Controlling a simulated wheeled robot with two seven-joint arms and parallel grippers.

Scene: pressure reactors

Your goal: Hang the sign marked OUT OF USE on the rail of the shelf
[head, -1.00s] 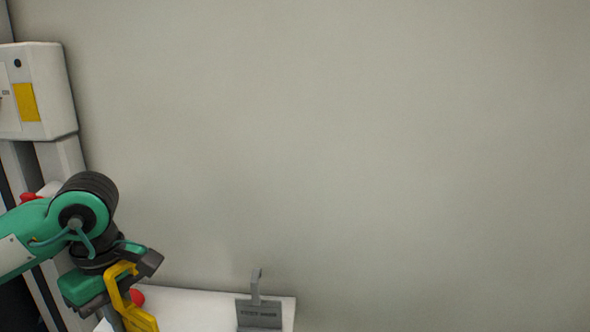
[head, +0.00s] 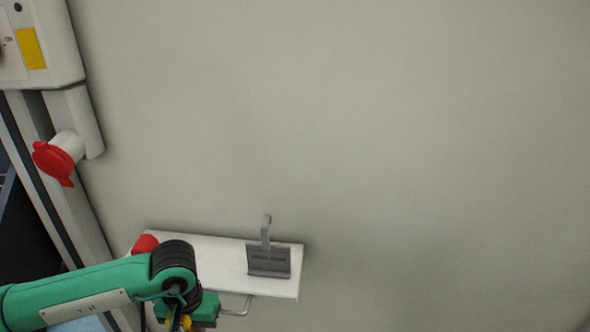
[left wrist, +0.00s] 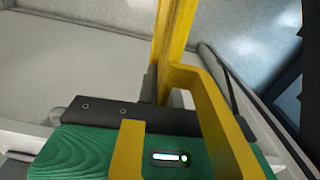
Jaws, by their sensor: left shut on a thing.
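My left gripper (head: 190,318) is at the bottom of the head view, in front of the shelf's left part. It is shut on a yellow sign (head: 178,323), mostly hidden there by my arm. The left wrist view shows the yellow sign (left wrist: 178,45) close up as a bent, hook-like piece; no lettering is readable. The white shelf (head: 210,255) is fixed to the wall. Its grey rail (head: 240,308) shows below the front edge, just right of my gripper; its left part is hidden. My right gripper is not in view.
A grey sign (head: 268,262) with a hook stands on the shelf; its text is too small to read. A red object (head: 145,244) is at the shelf's left end. A red handle (head: 55,162) sticks out from the white equipment at left. The wall to the right is bare.

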